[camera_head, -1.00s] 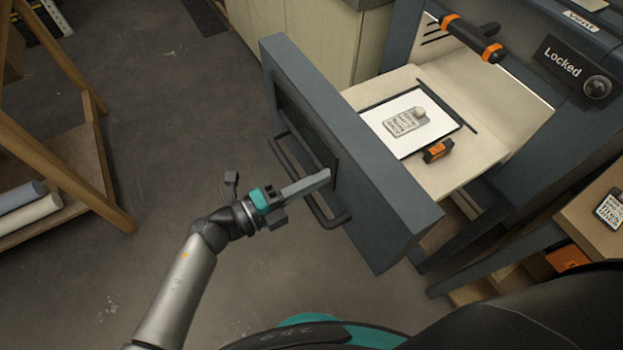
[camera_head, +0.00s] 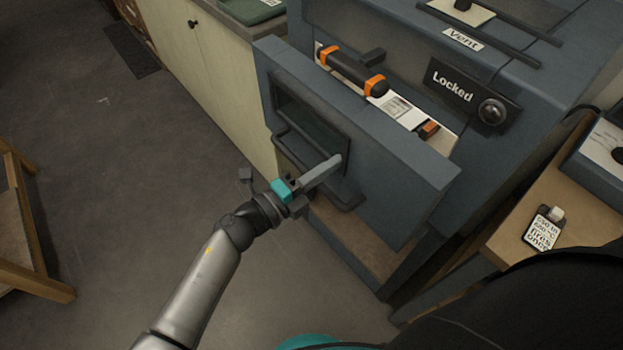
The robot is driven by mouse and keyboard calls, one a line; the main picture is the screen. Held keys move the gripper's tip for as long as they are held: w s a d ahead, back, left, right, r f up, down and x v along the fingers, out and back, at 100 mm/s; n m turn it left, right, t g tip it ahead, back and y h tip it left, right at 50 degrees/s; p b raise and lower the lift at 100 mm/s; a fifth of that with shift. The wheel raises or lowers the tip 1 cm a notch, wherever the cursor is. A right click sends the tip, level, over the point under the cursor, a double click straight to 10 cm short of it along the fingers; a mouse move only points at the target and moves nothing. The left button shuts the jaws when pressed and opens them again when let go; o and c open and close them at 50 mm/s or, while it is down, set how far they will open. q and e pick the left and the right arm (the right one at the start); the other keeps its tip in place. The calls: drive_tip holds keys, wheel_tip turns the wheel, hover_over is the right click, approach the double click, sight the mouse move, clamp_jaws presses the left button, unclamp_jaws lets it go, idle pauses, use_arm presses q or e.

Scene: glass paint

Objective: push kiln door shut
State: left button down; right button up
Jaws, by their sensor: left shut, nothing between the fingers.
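Through the gap I see part of a pale tray with a printed card (camera_head: 397,107) and an orange-and-black block (camera_head: 427,130). My left gripper (camera_head: 338,160) is shut and empty, its fingertips at the door face by the window's lower right. My right gripper is not in view.
A pale cabinet (camera_head: 215,70) stands left of the kiln. The floor at left is mostly open.

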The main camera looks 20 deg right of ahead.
use_arm(q)
drive_tip(key=b+x, duration=0.2)
drive_tip(key=x, duration=0.5)
drive_tip(key=shift+d, duration=0.3)
drive_tip(key=shift+r, duration=0.15)
